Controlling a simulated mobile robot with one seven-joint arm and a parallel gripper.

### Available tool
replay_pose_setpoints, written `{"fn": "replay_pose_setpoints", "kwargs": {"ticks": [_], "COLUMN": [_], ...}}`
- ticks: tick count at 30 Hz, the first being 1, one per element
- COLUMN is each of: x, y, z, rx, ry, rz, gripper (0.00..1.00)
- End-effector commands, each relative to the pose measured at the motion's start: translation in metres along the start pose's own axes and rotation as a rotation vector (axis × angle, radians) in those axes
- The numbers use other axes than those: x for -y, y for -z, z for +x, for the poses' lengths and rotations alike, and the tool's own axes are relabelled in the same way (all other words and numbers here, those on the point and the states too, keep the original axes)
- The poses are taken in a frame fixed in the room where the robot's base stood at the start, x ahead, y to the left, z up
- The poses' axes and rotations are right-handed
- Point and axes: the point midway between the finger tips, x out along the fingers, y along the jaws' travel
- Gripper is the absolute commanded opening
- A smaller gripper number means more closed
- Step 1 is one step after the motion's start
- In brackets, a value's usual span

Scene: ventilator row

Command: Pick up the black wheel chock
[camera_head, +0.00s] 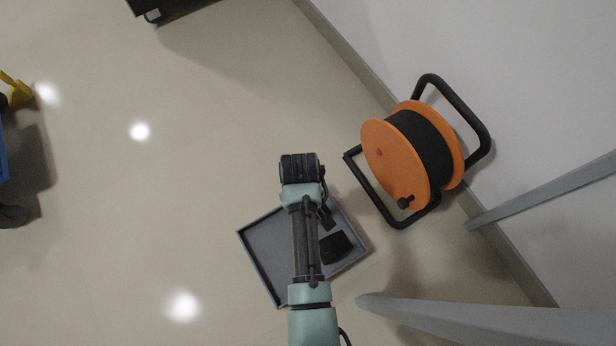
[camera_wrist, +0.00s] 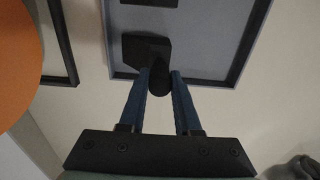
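A black wedge-like piece, which looks like the wheel chock (camera_wrist: 136,48), lies in the grey tray near a corner in the wrist view. A dark rounded part stands out from it towards the camera. My gripper (camera_wrist: 159,79) has its two blue fingers apart, with this rounded part between the tips; whether they press on it is unclear. In the head view my gripper (camera_head: 327,215) is over the tray (camera_head: 262,255), mostly hidden by my arm. A second black piece (camera_wrist: 150,2) is cut off at the top of the wrist view; a black block (camera_head: 335,247) shows in the head view's tray.
An orange cable reel (camera_head: 392,160) with a black frame stands right of the tray, against the wall. Grey legs or rails (camera_head: 545,190) reach in from the right. Yellow and blue equipment (camera_head: 15,92) is at the far left. The floor left of the tray is clear.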

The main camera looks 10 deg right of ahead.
Motion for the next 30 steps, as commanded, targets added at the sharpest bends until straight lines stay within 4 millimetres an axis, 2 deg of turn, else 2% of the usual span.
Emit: {"fn": "replay_pose_setpoints", "kwargs": {"ticks": [1,4,5,30], "x": [0.0,0.0,0.0,0.0001], "y": [-0.0001,-0.0002,-0.0002,-0.0003], "z": [0.0001,0.0001,0.0001,0.0002], "rx": [0.0,0.0,0.0,0.001], "ry": [0.0,0.0,0.0,0.0], "rz": [0.0,0.0,0.0,0.0], "gripper": [0.21,0.03,0.0,0.0]}}
